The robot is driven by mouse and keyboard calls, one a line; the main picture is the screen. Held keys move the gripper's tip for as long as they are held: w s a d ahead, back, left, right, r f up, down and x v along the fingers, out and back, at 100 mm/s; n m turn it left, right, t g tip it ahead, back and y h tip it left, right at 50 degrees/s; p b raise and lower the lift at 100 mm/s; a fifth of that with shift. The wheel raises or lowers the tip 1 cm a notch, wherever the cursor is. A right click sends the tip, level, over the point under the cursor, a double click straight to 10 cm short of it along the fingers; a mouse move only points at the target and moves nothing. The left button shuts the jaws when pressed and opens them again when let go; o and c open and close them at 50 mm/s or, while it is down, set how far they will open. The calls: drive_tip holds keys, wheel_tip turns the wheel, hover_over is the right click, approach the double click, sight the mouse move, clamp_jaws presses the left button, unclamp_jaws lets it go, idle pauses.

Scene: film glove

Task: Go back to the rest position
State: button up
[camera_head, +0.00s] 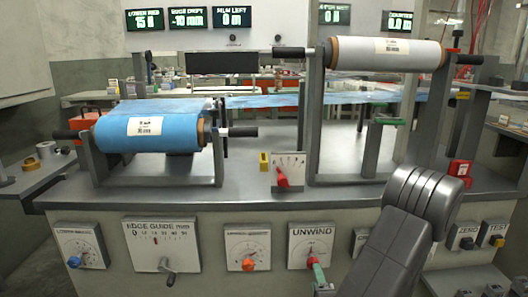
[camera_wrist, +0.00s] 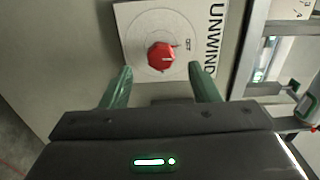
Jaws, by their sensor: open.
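My gripper (camera_wrist: 160,70) is open and empty in the wrist view, its two green fingers spread apart. The red knob (camera_wrist: 162,56) of the UNWIND dial (camera_wrist: 130,22) shows just ahead of and between the fingertips, with space on both sides. In the head view my arm reaches in from the lower right, and a green finger (camera_head: 319,275) shows in front of the UNWIND panel (camera_head: 297,240). It covers part of the knob there. The exact distance between fingertips and knob cannot be told.
Left of it are an orange-knob dial (camera_head: 249,264), the edge guide crank (camera_head: 168,271) and a blue-knob dial (camera_head: 75,261). A blue film roll (camera_head: 180,135) and a white roll (camera_head: 365,52) sit on stands above.

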sight(313, 261)
drive_tip(key=s, duration=0.7)
drive_tip(key=w, duration=0.7)
drive_tip(key=w+b, duration=0.1)
drive_tip(key=w, duration=0.6)
drive_tip(key=shift+a, duration=0.2)
drive_tip(key=shift+w+m, duration=0.1)
drive_tip(key=shift+m, duration=0.2)
drive_tip(key=m, duration=0.3)
drive_tip(key=shift+d+r, duration=0.1)
drive_tip(key=m+p, duration=0.1)
drive_tip(key=m, duration=0.2)
drive_tip(key=shift+r, duration=0.15)
drive_tip(key=m+p, duration=0.4)
drive_tip(key=shift+r+p, duration=0.15)
drive_tip(key=shift+p, duration=0.25)
drive_tip(key=m+p, duration=0.3)
drive_tip(key=shift+m+p, duration=0.4)
drive_tip(key=shift+f+m+p, duration=0.2)
drive_tip(key=shift+m+p, duration=0.3)
drive_tip(key=shift+m, duration=0.1)
